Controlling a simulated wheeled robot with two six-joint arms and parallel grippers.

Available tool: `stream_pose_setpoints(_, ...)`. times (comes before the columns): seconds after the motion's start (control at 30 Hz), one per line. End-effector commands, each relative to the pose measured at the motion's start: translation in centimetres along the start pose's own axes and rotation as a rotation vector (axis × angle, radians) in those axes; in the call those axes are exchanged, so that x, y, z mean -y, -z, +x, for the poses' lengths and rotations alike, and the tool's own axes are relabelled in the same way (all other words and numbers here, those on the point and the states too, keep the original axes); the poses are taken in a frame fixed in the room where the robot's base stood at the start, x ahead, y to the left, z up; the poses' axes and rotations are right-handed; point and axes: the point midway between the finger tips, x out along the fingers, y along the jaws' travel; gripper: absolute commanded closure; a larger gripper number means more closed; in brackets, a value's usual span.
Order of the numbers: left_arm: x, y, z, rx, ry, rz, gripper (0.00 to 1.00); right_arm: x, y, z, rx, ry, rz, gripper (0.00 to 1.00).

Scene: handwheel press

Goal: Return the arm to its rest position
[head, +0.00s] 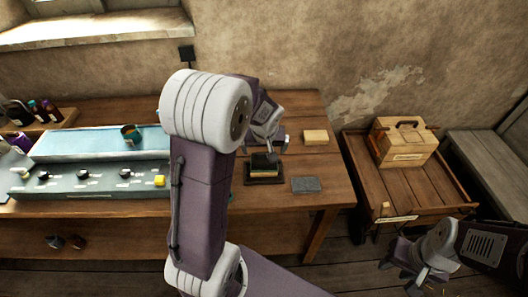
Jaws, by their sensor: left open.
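My left arm rises in the middle of the head view and hides part of the workbench. Its gripper (266,148) is open, pointing down just above a small dark block with a pale layer (264,164) on a dark square base (265,180). I cannot tell whether the fingers touch the block. My right gripper (398,270) is at the lower right, over the floor in front of the low wooden table, and looks open and empty.
A wooden box (403,142) stands on the low table (388,190). Bottles (42,108) stand far left.

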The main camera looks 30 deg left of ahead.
Motion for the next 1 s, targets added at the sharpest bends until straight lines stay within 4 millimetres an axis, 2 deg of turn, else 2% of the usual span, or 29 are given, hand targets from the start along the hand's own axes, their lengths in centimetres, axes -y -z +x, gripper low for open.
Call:
stream_pose_setpoints(0.03,0.0,0.2,-1.2,-0.006,-0.002,-0.001,0.0,0.0,0.0,-0.1,0.0,0.0,0.0,0.61)
stream_pose_setpoints(0.1,0.0,0.1,-2.5,-0.005,-0.002,0.0,0.0,0.0,0.0,-0.1,0.0,0.0,0.0,0.61)
stream_pose_setpoints(0.2,0.0,0.1,-3.6,-0.003,-0.001,0.0,0.0,0.0,0.0,-0.2,0.0,0.0,0.0,0.61)
stream_pose_setpoints(0.53,0.0,0.0,-4.0,-0.001,0.0,0.0,0.0,0.0,0.0,-0.2,0.0,0.0,0.0,0.61)
stream_pose_setpoints(0.63,-1.2,-0.5,-4.8,-0.011,-0.019,0.03,0.0,0.0,0.0,-0.2,0.0,0.0,0.0,0.61)
stream_pose_setpoints(0.67,-1.5,-1.9,-5.0,0.009,-0.025,0.041,0.0,0.0,0.0,-0.2,0.0,0.0,0.0,0.61)
stream_pose_setpoints(0.77,-1.8,-8.7,-4.8,0.119,-0.052,0.117,0.0,0.0,0.0,-0.2,0.0,0.0,0.0,0.61)
stream_pose_setpoints(0.8,-1.6,-11.4,-4.8,0.165,-0.065,0.171,0.0,0.0,0.0,-0.2,0.0,0.0,0.0,0.61)
stream_pose_setpoints(0.9,-0.6,-17.2,-4.7,0.264,-0.098,0.306,0.0,0.0,0.0,-0.2,0.0,0.0,0.0,0.61)
stream_pose_setpoints(0.97,-0.1,-19.2,-4.5,0.301,-0.117,0.38,0.0,0.0,0.0,-0.2,0.0,0.0,0.0,0.61)
stream_pose_setpoints(1.0,-0.1,-19.5,-4.5,0.303,-0.129,0.419,0.0,0.0,0.0,-0.2,0.0,0.0,0.0,0.61)
